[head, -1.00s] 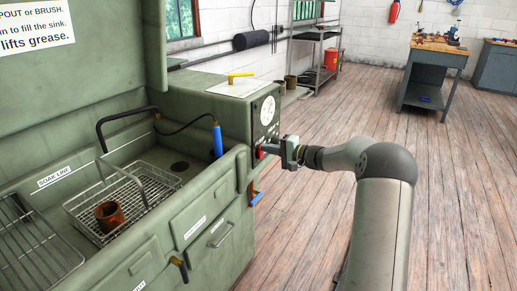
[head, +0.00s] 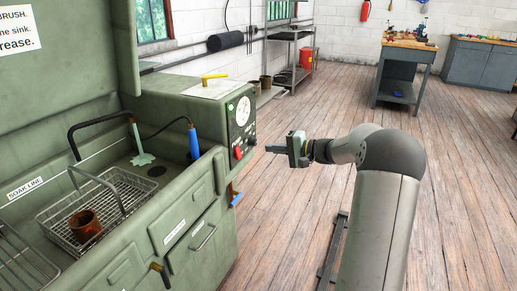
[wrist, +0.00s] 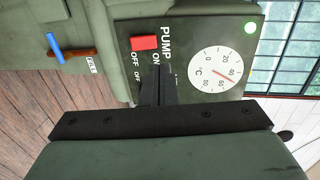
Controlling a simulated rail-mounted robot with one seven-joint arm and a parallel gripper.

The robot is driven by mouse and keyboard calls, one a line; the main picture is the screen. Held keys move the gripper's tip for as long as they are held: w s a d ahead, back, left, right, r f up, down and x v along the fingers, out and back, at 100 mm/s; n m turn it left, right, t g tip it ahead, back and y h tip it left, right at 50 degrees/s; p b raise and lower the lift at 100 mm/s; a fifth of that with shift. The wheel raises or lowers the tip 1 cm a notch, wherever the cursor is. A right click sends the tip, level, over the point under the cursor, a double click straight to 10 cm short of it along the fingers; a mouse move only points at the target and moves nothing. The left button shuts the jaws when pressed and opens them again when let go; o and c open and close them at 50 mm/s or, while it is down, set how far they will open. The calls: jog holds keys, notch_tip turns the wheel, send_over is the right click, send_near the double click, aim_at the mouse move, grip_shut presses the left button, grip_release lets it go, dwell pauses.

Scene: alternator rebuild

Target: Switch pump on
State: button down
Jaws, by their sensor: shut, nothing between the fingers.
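The red pump switch (head: 238,153) is on the control panel at the right end of the green parts washer (head: 190,222). In the wrist view the red switch (wrist: 143,43) sits beside the PUMP, ON and OFF lettering, and a green lamp (wrist: 250,27) glows on the panel. Pale green liquid (head: 139,145) runs from the spout and spreads on the sink floor. My gripper (head: 270,148) is shut and empty, to the right of the switch and apart from it. Its closed fingers (wrist: 158,85) point at the panel in the wrist view.
A wire basket (head: 110,205) with a rusty part (head: 85,225) stands in the sink. A blue-handled brush (head: 194,142) is at the sink's right side. A blue-handled lever (head: 236,199) sticks out below the panel.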

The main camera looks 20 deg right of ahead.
jog(key=shift+v, duration=1.45)
jog(key=shift+a+r, duration=0.1)
jog(key=s+a+r+n+g+h+p, duration=0.1)
jog(key=s+a+r+n+g+p, duration=0.25)
jog(key=s+a, duration=0.5)
jog(key=s+a+r+n+g+h+p, duration=0.15)
jog(key=s+a+g+p, duration=0.4)
jog(key=a, duration=0.55)
jog(key=s+r+n+h+p, duration=0.1)
jog(key=s+r+h+p, duration=0.1)
jog(key=s, duration=0.6)
jog(key=s+a+r+n+g+h+p, duration=0.1)
jog(key=s+n+h+p, duration=0.1)
jog(key=s, duration=0.6)
jog(key=s+a+r+n+g+h+p, duration=0.1)
jog(key=s+h+p, duration=0.3)
jog(key=s, duration=0.4)
jog(key=shift+r+n+p, duration=0.4)
jog(key=shift+r+p, duration=0.4)
jog(key=shift+p, duration=0.05)
jog(key=shift+a, duration=0.15)
